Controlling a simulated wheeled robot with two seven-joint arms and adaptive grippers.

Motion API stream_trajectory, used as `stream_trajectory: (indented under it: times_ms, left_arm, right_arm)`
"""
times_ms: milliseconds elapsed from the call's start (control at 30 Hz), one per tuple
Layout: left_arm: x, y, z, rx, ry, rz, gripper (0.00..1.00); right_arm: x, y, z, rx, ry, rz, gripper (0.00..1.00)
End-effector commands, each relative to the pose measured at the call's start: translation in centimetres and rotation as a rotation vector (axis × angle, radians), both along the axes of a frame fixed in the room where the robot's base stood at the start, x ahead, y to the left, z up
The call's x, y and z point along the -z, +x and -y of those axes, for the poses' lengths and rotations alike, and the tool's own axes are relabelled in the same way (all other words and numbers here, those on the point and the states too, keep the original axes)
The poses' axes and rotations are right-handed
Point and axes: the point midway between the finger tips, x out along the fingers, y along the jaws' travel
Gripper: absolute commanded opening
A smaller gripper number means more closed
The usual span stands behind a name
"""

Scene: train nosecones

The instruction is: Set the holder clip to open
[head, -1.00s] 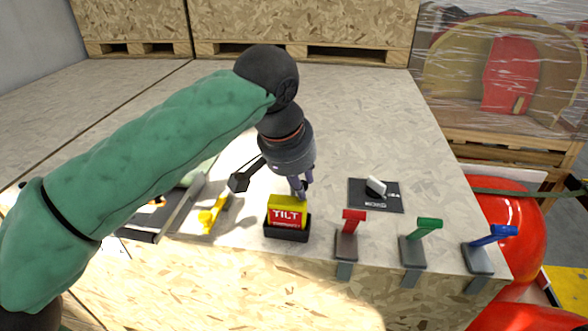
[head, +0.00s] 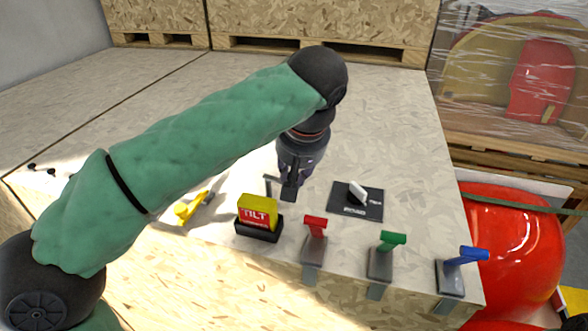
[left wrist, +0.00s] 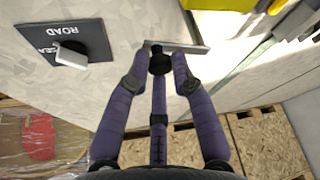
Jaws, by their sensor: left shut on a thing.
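My left gripper (head: 289,186) points down at the table behind the TILT block. In the left wrist view its purple fingers (left wrist: 160,72) are closed around a small black knob (left wrist: 159,63). A flat grey bar (left wrist: 187,48) lies at the knob and reaches towards the TILT block's side; in the head view a thin grey piece (head: 269,181) shows just left of the gripper. I cannot tell for certain that this is the holder clip, or how it is set. The fingers hide much of it. My right gripper is not in view.
The yellow-and-red TILT block (head: 258,211) sits in a black base. A yellow piece (head: 190,208) lies left of it. Red (head: 315,226), green (head: 392,240) and blue (head: 466,256) levers line the front edge. A black plate (head: 344,203) with a white switch (head: 358,190) is right of the gripper.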

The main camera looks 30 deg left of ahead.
Motion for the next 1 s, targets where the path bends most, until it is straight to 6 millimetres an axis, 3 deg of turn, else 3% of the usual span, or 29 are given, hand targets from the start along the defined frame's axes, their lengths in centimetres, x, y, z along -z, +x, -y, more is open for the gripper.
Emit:
stream_trajectory:
  times_ms: [400,967,1000]
  left_arm:
    - [-0.12,0.51,-0.09,-0.195,-0.001,0.003,0.00]
    - [-0.13,0.56,-0.20,-0.226,0.000,0.005,0.00]
    - [-0.14,0.55,-0.19,-0.226,0.000,0.005,0.30]
  right_arm:
    - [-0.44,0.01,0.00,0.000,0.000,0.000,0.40]
    - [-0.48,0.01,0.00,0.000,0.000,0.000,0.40]
    - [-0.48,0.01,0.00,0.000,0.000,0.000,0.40]
